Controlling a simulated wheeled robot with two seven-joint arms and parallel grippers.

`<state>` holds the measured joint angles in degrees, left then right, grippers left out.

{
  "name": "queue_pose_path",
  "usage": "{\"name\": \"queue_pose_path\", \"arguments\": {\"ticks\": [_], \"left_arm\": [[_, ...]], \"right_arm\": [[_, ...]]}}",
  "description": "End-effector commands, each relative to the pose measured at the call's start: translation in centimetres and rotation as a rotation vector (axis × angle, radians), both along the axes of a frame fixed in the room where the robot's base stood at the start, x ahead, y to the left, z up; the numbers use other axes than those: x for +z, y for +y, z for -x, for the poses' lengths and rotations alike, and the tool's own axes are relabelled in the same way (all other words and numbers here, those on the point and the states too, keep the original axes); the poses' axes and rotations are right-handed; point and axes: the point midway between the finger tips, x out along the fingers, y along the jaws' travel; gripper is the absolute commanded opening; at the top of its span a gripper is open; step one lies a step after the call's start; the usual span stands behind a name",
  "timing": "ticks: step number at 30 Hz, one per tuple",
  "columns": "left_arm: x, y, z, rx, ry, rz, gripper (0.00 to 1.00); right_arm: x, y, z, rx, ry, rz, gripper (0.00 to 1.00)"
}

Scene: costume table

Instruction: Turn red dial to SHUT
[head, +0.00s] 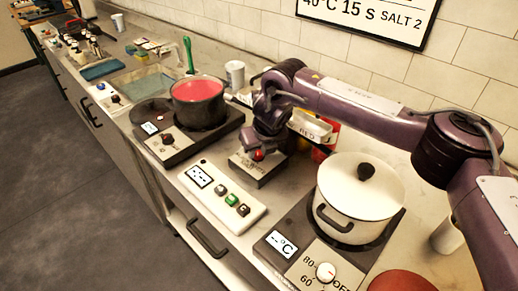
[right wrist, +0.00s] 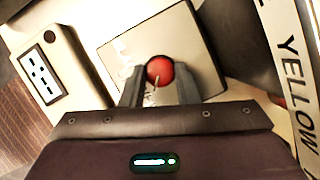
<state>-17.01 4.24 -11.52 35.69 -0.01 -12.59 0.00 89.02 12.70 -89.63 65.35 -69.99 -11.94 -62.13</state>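The red dial (head: 258,155) sits on a grey box (head: 262,180) on the counter, between the buttoned panel and the back wall. It also shows in the right wrist view (right wrist: 159,70), with a thin pale pointer line running toward the lower left. My right gripper (right wrist: 160,88) is over the box, its two fingers close on either side of the dial and appearing to touch it. The lettering on the box is too blurred and covered to read. My left gripper is not in view.
A white panel (head: 215,192) with several buttons lies left of the box. A white lidded pot (head: 360,205) stands close on the right, and a pot of red liquid (head: 197,100) on a hob at the left. A label strip (right wrist: 295,75) reads YELLOW.

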Motion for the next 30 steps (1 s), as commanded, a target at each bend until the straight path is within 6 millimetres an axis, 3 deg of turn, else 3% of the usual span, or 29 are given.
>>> {"name": "queue_pose_path", "arguments": {"ticks": [1,3,14,30], "left_arm": [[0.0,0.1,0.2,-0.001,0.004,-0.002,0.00],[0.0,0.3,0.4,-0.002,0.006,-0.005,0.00],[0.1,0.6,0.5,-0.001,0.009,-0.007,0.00],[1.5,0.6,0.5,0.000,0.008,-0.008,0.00]], "right_arm": [[0.0,0.0,0.0,-0.001,0.000,0.001,0.15],[0.0,0.0,0.0,-0.001,0.000,0.001,0.06],[0.2,0.1,0.0,-0.064,-0.002,-0.001,0.06],[0.3,0.5,0.0,-0.480,-0.001,-0.001,0.06]]}}
